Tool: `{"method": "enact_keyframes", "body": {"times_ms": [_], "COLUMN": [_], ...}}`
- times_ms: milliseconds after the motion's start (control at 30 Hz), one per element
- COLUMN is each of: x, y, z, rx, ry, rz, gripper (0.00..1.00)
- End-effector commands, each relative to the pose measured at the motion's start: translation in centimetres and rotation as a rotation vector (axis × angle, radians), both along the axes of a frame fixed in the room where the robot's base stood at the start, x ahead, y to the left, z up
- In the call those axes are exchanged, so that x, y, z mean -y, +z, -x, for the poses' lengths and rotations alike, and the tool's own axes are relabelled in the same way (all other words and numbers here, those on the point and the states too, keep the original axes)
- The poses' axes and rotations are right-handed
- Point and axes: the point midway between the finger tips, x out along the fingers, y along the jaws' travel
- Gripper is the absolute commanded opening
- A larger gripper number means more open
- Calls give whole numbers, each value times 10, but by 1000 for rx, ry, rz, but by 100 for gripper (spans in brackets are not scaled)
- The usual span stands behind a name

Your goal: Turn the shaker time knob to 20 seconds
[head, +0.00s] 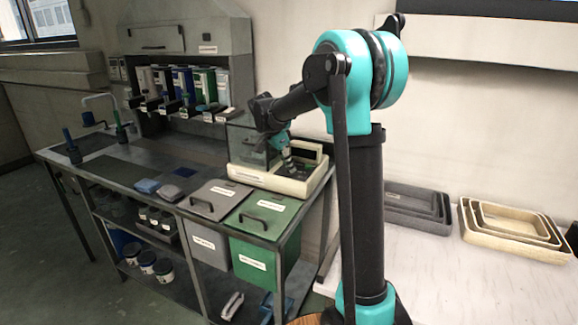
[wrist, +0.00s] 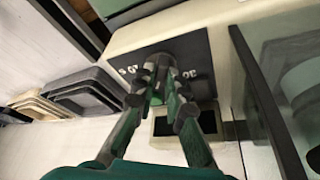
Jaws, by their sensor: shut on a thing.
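The shaker (head: 262,177) is a cream, box-shaped machine with a clear cover, standing at the right end of the bench. My gripper (head: 287,152) reaches down onto its right part in the head view. In the wrist view, a dark square dial panel (wrist: 202,85) on the cream housing carries white marks on both sides of my fingers. My gripper (wrist: 163,72) is closed around the small knob (wrist: 158,92) at the panel's middle. The fingers hide most of the knob and part of the marks. I cannot read where the knob points.
The shaker's clear cover (wrist: 262,85) stands close to the right of my fingers in the wrist view. Grey and green lidded bins (head: 262,214) are in front of the shaker. Nested trays (head: 510,225) lie on the pale table at the right.

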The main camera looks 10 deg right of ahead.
Motion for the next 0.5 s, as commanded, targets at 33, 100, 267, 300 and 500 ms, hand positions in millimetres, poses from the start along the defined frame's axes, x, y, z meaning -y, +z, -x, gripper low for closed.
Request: {"method": "enact_keyframes", "body": {"times_ms": [33,100,267,300,500], "x": [0,0,0,0,0], "y": [0,0,0,0,0], "z": [0,0,0,0,0], "rx": [1,1,1,1,1], "ry": [0,0,1,1,1], "rz": [0,0,0,0,0], "gripper": [0,0,0,14,33]}}
